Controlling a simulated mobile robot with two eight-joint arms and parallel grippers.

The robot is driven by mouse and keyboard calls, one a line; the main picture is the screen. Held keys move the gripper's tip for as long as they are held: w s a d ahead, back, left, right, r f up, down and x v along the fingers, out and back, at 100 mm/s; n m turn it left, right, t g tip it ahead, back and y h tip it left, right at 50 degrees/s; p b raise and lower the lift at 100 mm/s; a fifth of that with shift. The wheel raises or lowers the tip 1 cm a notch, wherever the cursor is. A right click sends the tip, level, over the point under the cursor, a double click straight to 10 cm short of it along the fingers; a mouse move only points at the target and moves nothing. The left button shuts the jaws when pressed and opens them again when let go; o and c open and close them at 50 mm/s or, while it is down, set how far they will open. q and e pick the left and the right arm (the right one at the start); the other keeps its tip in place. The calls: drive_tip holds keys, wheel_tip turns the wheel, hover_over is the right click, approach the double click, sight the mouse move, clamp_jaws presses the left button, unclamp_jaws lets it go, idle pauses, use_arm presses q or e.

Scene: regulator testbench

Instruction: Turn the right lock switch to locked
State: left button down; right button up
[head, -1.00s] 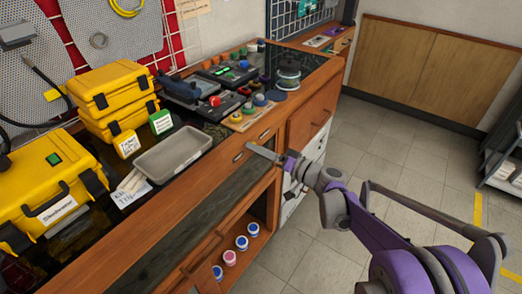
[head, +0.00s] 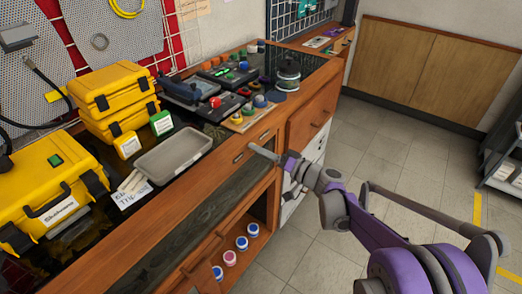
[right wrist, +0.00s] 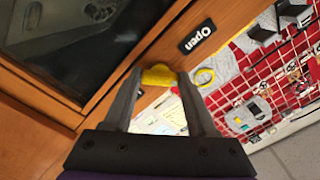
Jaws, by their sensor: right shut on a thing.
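The yellow lock switch (right wrist: 160,76) sits on the wooden bench front in the right wrist view, between my right gripper's fingertips. My right gripper (right wrist: 158,88) is shut on it, one finger on each side. A black label reading "Open" (right wrist: 197,37) is beside the switch. In the head view my right gripper (head: 254,149) reaches the bench's front edge, and its fingers hide the switch. Two small dark plates (head: 238,157) flank the fingertips there, too small to read. My left gripper is in neither view.
The bench top holds a grey tray (head: 174,153), yellow cases (head: 112,88) and a device with a red knob (head: 215,102). Several small jars (head: 229,258) stand on the open shelf below.

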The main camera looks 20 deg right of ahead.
drive_tip(key=m+p, duration=0.3)
drive_tip(key=m, duration=1.3)
drive_tip(key=shift+m, duration=0.5)
drive_tip(key=o, duration=1.4)
drive_tip(key=shift+c, duration=0.2)
drive_tip(key=v, duration=1.1)
drive_tip(key=shift+p, duration=0.45)
